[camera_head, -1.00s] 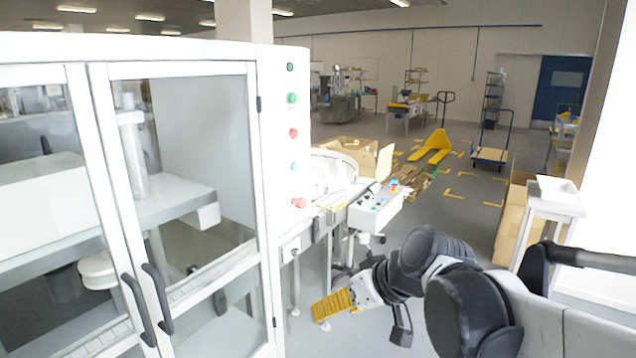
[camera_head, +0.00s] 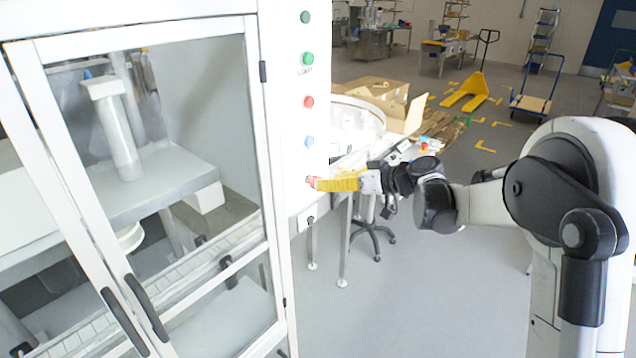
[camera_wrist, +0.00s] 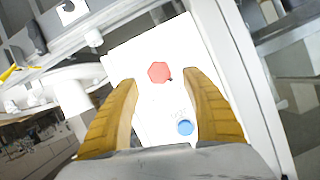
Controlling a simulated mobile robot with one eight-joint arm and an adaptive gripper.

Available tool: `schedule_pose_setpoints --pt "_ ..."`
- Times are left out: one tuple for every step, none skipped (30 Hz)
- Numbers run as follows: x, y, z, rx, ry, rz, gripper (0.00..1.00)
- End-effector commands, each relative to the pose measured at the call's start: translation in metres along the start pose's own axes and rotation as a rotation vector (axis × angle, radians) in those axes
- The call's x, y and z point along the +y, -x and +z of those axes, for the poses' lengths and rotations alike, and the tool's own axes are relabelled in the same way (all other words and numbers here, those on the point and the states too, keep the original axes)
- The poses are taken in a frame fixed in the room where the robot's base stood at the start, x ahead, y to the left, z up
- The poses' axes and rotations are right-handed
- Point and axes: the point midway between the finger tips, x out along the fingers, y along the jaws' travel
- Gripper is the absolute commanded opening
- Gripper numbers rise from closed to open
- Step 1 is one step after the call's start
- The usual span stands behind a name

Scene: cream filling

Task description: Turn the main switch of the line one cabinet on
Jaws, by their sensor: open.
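The white front panel of the cabinet (camera_head: 285,110) carries a column of controls. In the wrist view the red knob (camera_wrist: 159,72) looks six- or eight-sided and lies between my fingertips, on the white panel face. Its on or off setting cannot be read. My gripper (camera_head: 320,184) points left at the panel, right at the knob. In the wrist view my gripper (camera_wrist: 160,80) is open, one finger on each side of the knob; whether they touch it cannot be told.
Above the knob are a blue button (camera_head: 309,142), a red button (camera_head: 308,102), and a green START button (camera_head: 307,59). The blue button also shows between my fingers in the wrist view (camera_wrist: 186,127). Glass cabinet doors (camera_head: 150,170) stand left.

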Motion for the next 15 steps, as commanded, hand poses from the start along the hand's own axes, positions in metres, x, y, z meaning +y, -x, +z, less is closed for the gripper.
schedule_pose_setpoints --pt "0.0 -0.011 0.001 -0.001 0.001 -0.002 0.55" --pt "0.0 -0.017 0.001 -0.002 0.001 -0.003 0.55" --pt "0.0 -0.023 0.001 -0.001 0.001 -0.001 0.55" --pt "0.0 -0.027 0.001 -0.001 0.0 -0.001 0.55" --pt "0.0 -0.032 0.001 -0.002 0.0 -0.001 0.55" --pt "0.0 -0.037 0.001 -0.002 0.0 -0.001 0.55" --pt "0.0 -0.04 0.001 -0.002 0.0 -0.001 0.55" --pt "0.0 -0.042 0.0 -0.002 0.0 0.0 0.55" --pt "0.0 -0.045 0.0 -0.001 0.0 0.0 0.55" --pt "0.0 -0.046 0.0 -0.001 0.0 0.001 0.55" --pt "0.0 -0.047 0.0 -0.001 0.0 0.001 0.55" --pt "0.0 -0.048 0.0 -0.001 0.0 0.001 0.55" --pt "0.0 -0.049 0.0 -0.001 0.0 0.001 0.55" --pt "0.0 -0.049 0.0 -0.001 -0.001 0.001 0.55" --pt "0.0 -0.049 0.0 -0.001 -0.001 0.001 0.55"
